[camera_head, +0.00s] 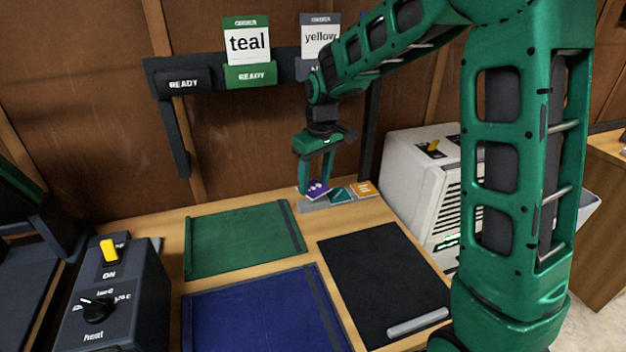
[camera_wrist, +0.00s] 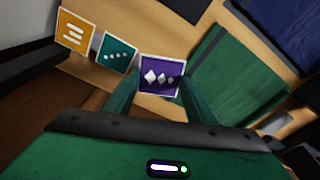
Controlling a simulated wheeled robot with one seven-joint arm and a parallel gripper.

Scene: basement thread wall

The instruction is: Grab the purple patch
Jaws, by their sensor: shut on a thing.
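The purple patch (camera_wrist: 162,75) is a square with a pale border and white diamond marks. It sits between the two green fingers of my gripper (camera_wrist: 157,92) in the wrist view. In the head view the purple patch (camera_head: 318,190) is at the left end of a grey holder (camera_head: 328,203), partly hidden by my gripper (camera_head: 312,187), which is shut on it. I cannot tell whether the patch still touches the holder. A teal patch (camera_head: 341,194) and an orange patch (camera_head: 362,189) stand to its right.
A green mat (camera_head: 240,238), a blue mat (camera_head: 255,315) and a black mat (camera_head: 375,275) lie on the wooden table. A white machine (camera_head: 410,165) stands to the right. A dark control box (camera_head: 120,300) is at the left. Order cards, including a teal one (camera_head: 247,42), hang on a wall rail.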

